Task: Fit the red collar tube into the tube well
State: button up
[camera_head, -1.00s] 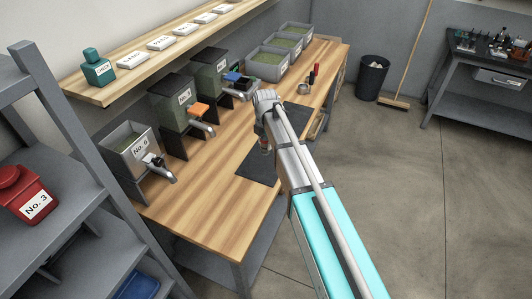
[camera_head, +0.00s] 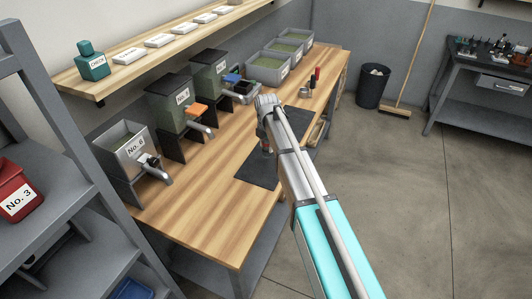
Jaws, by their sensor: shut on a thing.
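My gripper (camera_head: 266,143) hangs below my wrist over the dark mat on the wooden bench, partly hidden by my arm. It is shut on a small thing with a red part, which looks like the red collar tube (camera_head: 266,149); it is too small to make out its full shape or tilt. Whether its lower end touches the mat cannot be told. I cannot make out the tube well for certain in this view.
The dark mat (camera_head: 258,170) lies on the bench (camera_head: 205,220). Hoppers, the nearest a grey one marked No. 6 (camera_head: 126,160), line the wall side with spouts toward the mat. A metal cup (camera_head: 304,92) and a red upright item (camera_head: 317,74) stand farther back. The near bench end is clear.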

aim_at(267, 152)
jog(key=shift+f, duration=0.1)
jog(key=shift+w+f+b, duration=0.4)
jog(key=shift+f+b, duration=0.05)
jog(key=shift+b, duration=0.15)
jog(key=shift+f+b, duration=1.45)
jog(key=shift+f, duration=0.2)
jog(key=o, duration=1.2)
jog(key=shift+r, duration=0.2)
notch_tip(267, 152, up, 12)
jog(key=p, duration=1.2)
